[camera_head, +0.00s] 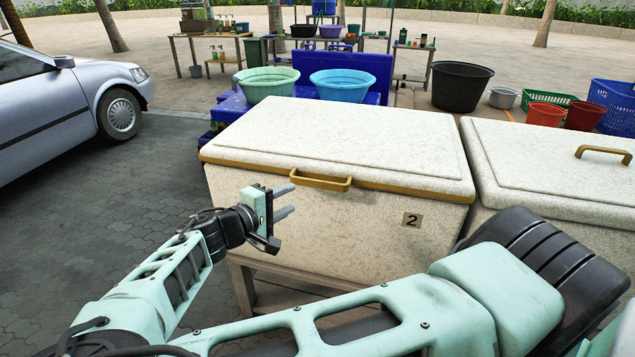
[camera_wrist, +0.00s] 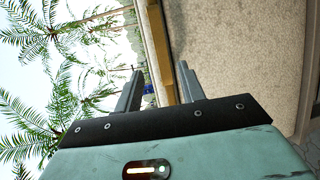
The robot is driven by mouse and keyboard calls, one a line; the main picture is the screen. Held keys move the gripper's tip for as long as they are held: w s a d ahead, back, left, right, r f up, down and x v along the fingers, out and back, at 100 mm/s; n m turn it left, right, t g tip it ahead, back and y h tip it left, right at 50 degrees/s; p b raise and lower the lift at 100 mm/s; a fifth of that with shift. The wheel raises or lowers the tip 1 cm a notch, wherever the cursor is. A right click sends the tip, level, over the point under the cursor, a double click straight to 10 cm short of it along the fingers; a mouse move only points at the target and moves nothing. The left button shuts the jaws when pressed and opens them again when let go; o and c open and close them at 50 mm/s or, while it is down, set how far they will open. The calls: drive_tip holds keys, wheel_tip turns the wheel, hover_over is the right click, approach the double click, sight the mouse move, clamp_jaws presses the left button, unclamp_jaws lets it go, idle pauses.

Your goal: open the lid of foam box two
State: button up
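Foam box two (camera_head: 330,235) is a white speckled chest with a "2" label on its front. Its lid (camera_head: 340,135) is shut, with a brown front edge and a brown handle (camera_head: 320,184) at its middle. My gripper (camera_head: 292,199) is in front of the box, just left of and a little below the handle. Its two fingers are apart with nothing between them. In the wrist view my gripper (camera_wrist: 160,70) points toward a brown strip, and the box front (camera_wrist: 240,60) fills the right side. I cannot tell whether that strip is handle or lid edge.
Another white box (camera_head: 560,165) with a brown handle stands close on the right. Blue and green basins (camera_head: 342,86) stand behind box two. A silver car (camera_head: 60,100) is at the left. Paved floor (camera_head: 130,210) left of the box is clear.

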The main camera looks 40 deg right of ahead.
sight(316, 185)
drive_tip(key=p+x, duration=0.2)
drive_tip(key=x, duration=1)
drive_tip(key=shift+d+f+p, duration=0.1)
drive_tip(key=shift+d+p, duration=0.15)
drive_tip(key=shift+p, duration=0.1)
clamp_jaws()
